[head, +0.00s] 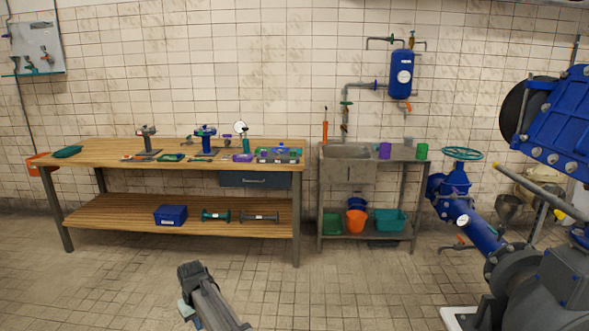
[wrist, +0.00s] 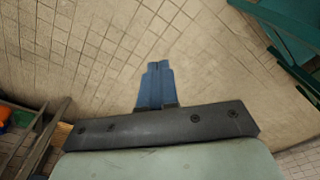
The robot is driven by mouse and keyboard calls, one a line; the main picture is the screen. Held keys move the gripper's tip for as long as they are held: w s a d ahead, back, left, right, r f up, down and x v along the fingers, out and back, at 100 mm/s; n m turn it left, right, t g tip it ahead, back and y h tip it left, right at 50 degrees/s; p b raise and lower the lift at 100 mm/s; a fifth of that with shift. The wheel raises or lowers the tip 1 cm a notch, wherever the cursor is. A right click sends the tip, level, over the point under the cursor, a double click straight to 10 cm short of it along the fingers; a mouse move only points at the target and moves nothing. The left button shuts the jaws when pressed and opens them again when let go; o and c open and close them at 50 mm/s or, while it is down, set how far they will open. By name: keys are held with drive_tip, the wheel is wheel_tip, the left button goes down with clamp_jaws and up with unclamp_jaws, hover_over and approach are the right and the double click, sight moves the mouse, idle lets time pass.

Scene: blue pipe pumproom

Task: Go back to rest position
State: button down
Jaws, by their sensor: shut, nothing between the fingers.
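My gripper shows in the wrist view (wrist: 158,84) as two blue fingers pressed together with nothing between them. Tiled floor lies beyond the fingertips. In the head view my arm reaches up from the bottom edge, left of centre, over bare floor in front of the wooden workbench (head: 180,153). My fingers cannot be made out there. My gripper touches nothing that I can see.
A metal sink table (head: 347,153) stands right of the workbench. Blue pipework with a green handwheel (head: 461,154) and a large pump (head: 535,270) fill the right side. The tiled floor (head: 340,285) between is clear.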

drive_tip(key=d+f+m, duration=0.2)
drive_tip(key=d+f, duration=0.2)
drive_tip(key=d, duration=1)
drive_tip(key=d+f+m, duration=0.2)
drive_tip(key=d+f, duration=0.2)
drive_tip(key=d, duration=0.9)
drive_tip(key=s+d+f+m, duration=0.3)
drive_tip(key=s+d, duration=0.3)
drive_tip(key=d, duration=0.6)
drive_tip(key=s+d+f+m, duration=0.2)
drive_tip(key=s+d, duration=0.4)
drive_tip(key=d, duration=0.5)
drive_tip(key=s+f+g, duration=0.3)
drive_tip(key=s+f, duration=0.7)
drive_tip(key=s, duration=0.5)
drive_tip(key=s+f+g, duration=0.4)
drive_tip(key=s+f, duration=0.7)
drive_tip(key=s, duration=0.4)
drive_tip(key=shift+d+h, duration=0.25)
drive_tip(key=shift+h, duration=0.15)
